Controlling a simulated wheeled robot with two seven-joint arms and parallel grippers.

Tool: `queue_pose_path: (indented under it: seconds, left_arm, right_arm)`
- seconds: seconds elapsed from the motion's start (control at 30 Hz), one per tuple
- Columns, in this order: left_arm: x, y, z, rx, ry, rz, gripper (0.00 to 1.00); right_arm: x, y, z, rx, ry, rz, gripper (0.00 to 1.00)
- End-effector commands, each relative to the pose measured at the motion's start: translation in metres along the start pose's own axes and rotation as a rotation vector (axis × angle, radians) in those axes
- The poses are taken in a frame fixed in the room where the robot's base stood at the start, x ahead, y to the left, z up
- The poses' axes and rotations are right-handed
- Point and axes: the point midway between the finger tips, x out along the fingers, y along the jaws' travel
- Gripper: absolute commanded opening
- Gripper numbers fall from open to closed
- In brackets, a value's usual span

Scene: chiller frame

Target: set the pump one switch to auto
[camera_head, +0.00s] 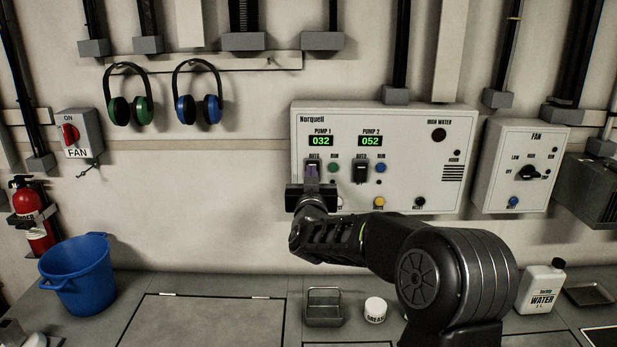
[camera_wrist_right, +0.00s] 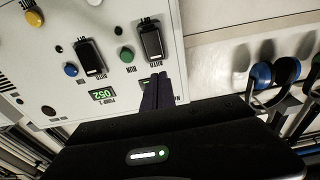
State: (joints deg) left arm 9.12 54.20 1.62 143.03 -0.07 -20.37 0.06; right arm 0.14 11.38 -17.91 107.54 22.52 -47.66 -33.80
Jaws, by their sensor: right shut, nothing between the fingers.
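The grey control panel (camera_head: 403,200) hangs on the wall, with a PUMP 1 display (camera_head: 320,141) reading 032. The dark pump one switch (camera_head: 312,163) below it is partly hidden by my right gripper (camera_head: 312,176). In the right wrist view, the pump one switch (camera_wrist_right: 152,40) shows beside a green button, just beyond the shut, empty fingertips of my right gripper (camera_wrist_right: 158,78). The fingers are at its AUTO-label end; I cannot tell if they touch it or which way it is set. My left gripper is not in view.
The pump two switch (camera_head: 360,173) and a blue button (camera_head: 381,168) are close on the right. A FAN box (camera_head: 510,190) hangs further right. A blue bucket (camera_head: 78,275), metal tray (camera_head: 324,308), grease jar (camera_head: 375,309) and water jug (camera_head: 540,288) stand on the bench.

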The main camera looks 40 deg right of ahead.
Motion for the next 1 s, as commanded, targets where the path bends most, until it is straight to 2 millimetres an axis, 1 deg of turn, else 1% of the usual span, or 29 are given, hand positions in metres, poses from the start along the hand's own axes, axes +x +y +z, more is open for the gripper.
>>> queue_pose_path:
  seconds: [0.03,0.17,0.4,0.5,0.67,1.0]
  left_arm:
    - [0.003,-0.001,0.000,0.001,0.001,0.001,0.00]
    - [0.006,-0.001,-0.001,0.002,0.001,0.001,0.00]
    - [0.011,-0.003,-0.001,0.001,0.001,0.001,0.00]
    - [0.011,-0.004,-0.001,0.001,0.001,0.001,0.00]
    - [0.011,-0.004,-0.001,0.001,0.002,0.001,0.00]
    - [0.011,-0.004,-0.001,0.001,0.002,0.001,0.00]
  right_arm:
    - [-0.008,-0.001,-0.003,0.005,0.004,-0.003,0.00]
    - [-0.028,-0.001,-0.009,0.004,0.004,-0.003,0.00]
    - [-0.070,-0.001,-0.020,0.004,0.004,-0.004,0.00]
    - [-0.081,-0.001,-0.024,0.003,0.004,-0.003,0.00]
    - [-0.089,-0.001,-0.026,0.002,0.003,-0.003,0.00]
    - [-0.090,-0.001,-0.026,0.001,0.003,-0.002,0.00]
